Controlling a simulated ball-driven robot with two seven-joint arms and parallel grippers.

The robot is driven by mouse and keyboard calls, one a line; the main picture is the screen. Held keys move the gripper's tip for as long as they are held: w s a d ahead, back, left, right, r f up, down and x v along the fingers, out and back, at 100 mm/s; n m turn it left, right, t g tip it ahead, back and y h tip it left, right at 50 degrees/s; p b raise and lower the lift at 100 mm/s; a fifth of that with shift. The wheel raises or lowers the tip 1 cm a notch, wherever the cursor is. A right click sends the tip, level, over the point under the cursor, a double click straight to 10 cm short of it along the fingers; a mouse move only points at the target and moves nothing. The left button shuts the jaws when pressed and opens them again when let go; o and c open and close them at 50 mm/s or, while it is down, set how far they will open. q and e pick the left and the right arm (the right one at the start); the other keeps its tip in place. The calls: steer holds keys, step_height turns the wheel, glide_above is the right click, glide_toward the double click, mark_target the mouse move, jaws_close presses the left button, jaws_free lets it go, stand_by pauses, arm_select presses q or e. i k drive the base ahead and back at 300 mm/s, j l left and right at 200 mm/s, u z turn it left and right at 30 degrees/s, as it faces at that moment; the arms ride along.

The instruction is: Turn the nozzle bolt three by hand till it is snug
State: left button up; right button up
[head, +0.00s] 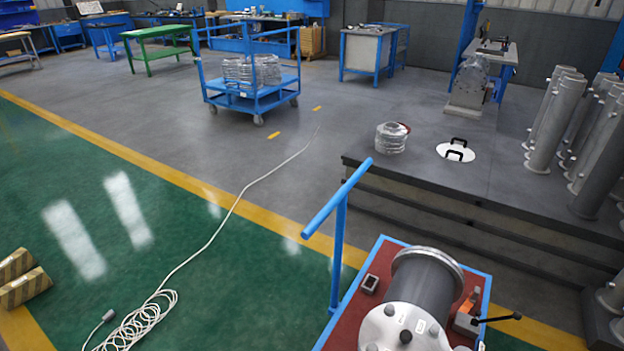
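A dark grey flanged shell (432,287) lies on a red-topped cart at the lower right. Its far end has a wide grey flange ring (428,259). Its near end is a light grey flange face (376,325), cut off by the bottom edge of the picture. Small bolt-like knobs and white tags (420,326) show on that near end. The tag markings are too small to read, so I cannot tell which is nozzle bolt three. Neither of my grippers shows in the head view.
The cart (376,257) has a blue rim and push handle (338,198). It carries a small grey box (370,283) and a black-handled tool (497,318). Behind stands a dark platform (400,172) with a white two-handled disc (470,153) and upright pipes. A white cable (215,236) crosses the open floor.

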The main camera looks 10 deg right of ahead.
mark_target(390, 308)
steer(key=z, duration=1.3)
